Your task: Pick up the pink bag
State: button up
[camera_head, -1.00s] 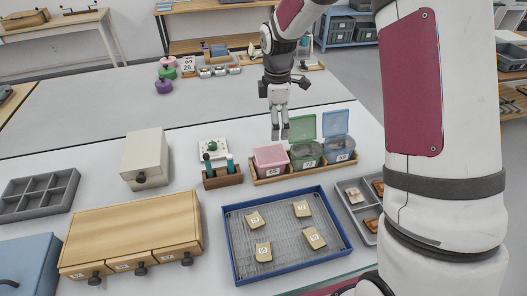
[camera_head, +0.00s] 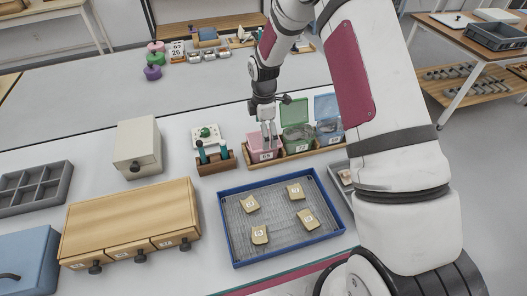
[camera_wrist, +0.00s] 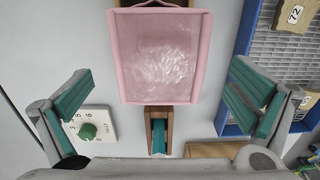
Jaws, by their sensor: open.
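A pink container (camera_head: 262,150) with a white label stands at the left end of a wooden tray (camera_head: 284,159). In the wrist view, the pink container (camera_wrist: 160,55) shows a pink rim around a shiny, crinkled pink surface. I cannot tell whether that surface is a bag inside or a see-through lid. My gripper (camera_head: 268,134) is pointing down over the pink container in the head view and covers part of it. In the wrist view my gripper (camera_wrist: 160,78) is open, its teal-padded fingers wide apart on either side of the container, holding nothing.
A green box (camera_head: 297,138) and a blue box (camera_head: 328,128) with raised lids stand just right of the pink one. A wooden holder (camera_head: 216,163) and a white dial device (camera_head: 206,134) are left. A blue tray (camera_head: 233,247) with tan sherds lies in front.

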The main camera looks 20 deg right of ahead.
aim_at(268, 156)
jog(key=shift+f+p, duration=0.4)
jog(key=shift+f, duration=1.9)
jog(key=c, duration=1.6)
